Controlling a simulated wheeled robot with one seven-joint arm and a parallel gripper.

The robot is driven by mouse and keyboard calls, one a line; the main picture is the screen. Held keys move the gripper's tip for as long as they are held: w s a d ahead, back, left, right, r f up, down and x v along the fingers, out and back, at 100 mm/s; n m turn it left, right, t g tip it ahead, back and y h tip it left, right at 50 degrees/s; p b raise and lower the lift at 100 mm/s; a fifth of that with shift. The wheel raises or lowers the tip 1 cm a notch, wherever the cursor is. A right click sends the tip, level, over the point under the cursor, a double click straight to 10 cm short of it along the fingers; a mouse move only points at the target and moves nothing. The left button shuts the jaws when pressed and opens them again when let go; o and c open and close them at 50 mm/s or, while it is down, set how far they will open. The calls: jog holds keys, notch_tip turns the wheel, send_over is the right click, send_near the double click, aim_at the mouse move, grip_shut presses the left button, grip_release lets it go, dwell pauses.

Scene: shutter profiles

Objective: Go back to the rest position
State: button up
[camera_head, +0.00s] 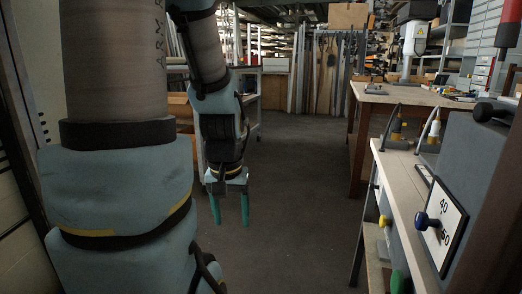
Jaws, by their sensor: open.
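My gripper (231,209) hangs at the end of my arm, left of the picture's middle, pointing down over the bare floor. Its two green fingers stand apart with nothing between them. My arm comes down from the top of the view, and its large near links cover much of the left side.
A bench (387,165) on the right bears a grey box (480,165) with a dark blue knob and several pointed tools. Behind it stands a wooden table (405,96). Shelving (247,105) stands behind my arm. The floor (300,190) between is clear.

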notch_tip(320, 180, up, 16)
jog(key=p, duration=1.3)
jog(key=shift+p, duration=0.35)
jog(key=shift+c, duration=0.3)
